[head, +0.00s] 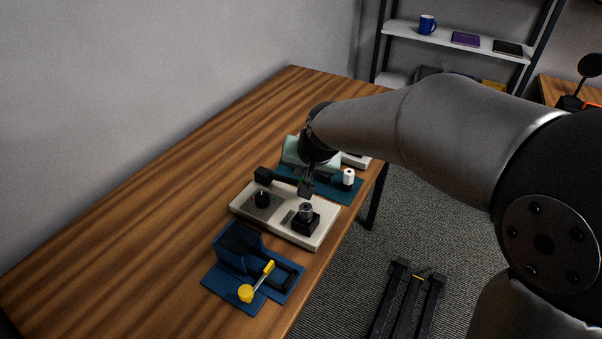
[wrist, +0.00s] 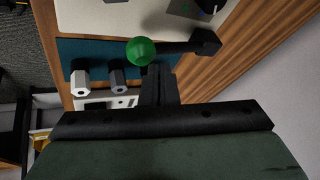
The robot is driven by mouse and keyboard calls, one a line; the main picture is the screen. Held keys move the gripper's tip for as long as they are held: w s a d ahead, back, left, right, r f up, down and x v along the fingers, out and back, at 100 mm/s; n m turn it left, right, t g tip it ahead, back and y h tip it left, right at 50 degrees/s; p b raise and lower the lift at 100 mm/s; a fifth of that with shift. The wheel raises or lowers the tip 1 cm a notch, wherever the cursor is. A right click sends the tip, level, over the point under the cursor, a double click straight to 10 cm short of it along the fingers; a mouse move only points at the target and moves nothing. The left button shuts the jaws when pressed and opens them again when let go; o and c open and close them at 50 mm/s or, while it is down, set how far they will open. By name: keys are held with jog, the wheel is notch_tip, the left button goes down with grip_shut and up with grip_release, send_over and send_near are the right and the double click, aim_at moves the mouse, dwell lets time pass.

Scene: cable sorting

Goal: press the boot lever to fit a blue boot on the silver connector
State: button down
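A blue housing (head: 238,245) on a blue base stands at the near end of the table in the head view. Its lever has a yellow knob (head: 246,293) and points toward the near edge. A grey, silver-looking connector (head: 306,210) stands upright in a black block on a pale board (head: 268,233). No blue boot can be made out on it. My gripper (head: 305,190) hangs above the board's far side, apart from the yellow-knobbed lever. In the wrist view, its fingers (wrist: 158,76) are together and empty, close to a green ball knob (wrist: 141,51); contact cannot be told.
A black lever arm (wrist: 184,47) carries the green knob. Beyond the pale board, a teal base (wrist: 66,52) holds a white hexagonal piece (wrist: 80,84) and a grey one (wrist: 117,76). The table's left side is clear.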

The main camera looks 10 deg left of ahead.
aim_at(293, 181)
jog(key=shift+d+f+b, duration=0.25)
jog(key=shift+f+b, duration=0.55)
jog(key=shift+f, duration=0.15)
dwell(0.6)
jog(key=shift+r, duration=0.15)
dwell(0.5)
jog(key=shift+w+a+r+p, duration=0.1)
jog(key=shift+a+r+p, duration=0.1)
jog(key=shift+r+p, duration=0.45)
jog(key=shift+a+r+p, duration=0.25)
jog(key=shift+r+p, duration=0.25)
jog(key=shift+r, duration=0.2)
jog(key=shift+w+a+r+p, duration=0.1)
jog(key=shift+a+r+p, duration=0.1)
jog(key=shift+r+p, duration=0.45)
jog(key=r+p, duration=0.1)
jog(key=r, duration=0.1)
jog(key=a+r+p, duration=0.1)
jog(key=r+p, duration=0.1)
jog(key=r, duration=0.1)
jog(key=shift+w+a, duration=0.1)
jog(key=shift+a, duration=0.1)
